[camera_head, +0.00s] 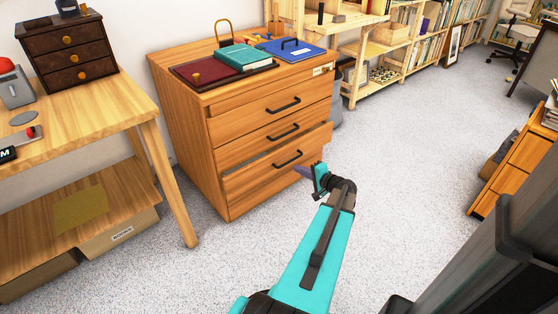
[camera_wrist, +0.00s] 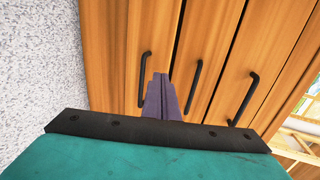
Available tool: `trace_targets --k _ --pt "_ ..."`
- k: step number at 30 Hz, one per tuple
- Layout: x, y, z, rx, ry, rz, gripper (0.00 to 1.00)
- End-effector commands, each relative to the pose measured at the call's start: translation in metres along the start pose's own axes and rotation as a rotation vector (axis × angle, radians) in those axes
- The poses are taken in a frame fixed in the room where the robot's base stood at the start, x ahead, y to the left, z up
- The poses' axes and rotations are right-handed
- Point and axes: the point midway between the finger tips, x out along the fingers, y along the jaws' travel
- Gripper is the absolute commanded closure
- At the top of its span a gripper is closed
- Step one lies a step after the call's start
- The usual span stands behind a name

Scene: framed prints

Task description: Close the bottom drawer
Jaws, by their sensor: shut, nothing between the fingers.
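The wooden drawer cabinet (camera_head: 190,130) stands against the wall, with three drawers. The bottom drawer (camera_head: 250,187) sticks out slightly past the ones above, with a dark gap along its top edge. Its black bar handle (camera_head: 288,159) also shows as the leftmost handle in the wrist view (camera_wrist: 143,82). My gripper (camera_head: 303,171) is shut and empty, at the right part of the bottom drawer's front. In the wrist view its purple fingers (camera_wrist: 160,95) point at the drawer fronts, close beside that handle. Whether the tips touch the wood I cannot tell.
A wooden table (camera_head: 95,110) with a lower shelf stands left of the cabinet. Books and a blue folder (camera_head: 290,48) lie on the cabinet top. Shelves (camera_head: 390,50) stand behind. The carpet (camera_head: 410,140) to the right is clear.

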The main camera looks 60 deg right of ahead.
Motion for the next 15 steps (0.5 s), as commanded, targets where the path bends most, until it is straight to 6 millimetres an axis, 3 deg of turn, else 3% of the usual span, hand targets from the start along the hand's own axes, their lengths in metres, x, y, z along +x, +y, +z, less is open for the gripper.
trace_targets --k 8,15 --pt "0.008 0.001 0.001 -0.001 -0.003 0.001 1.00" --pt "0.033 0.002 0.000 0.000 -0.003 0.000 1.00"
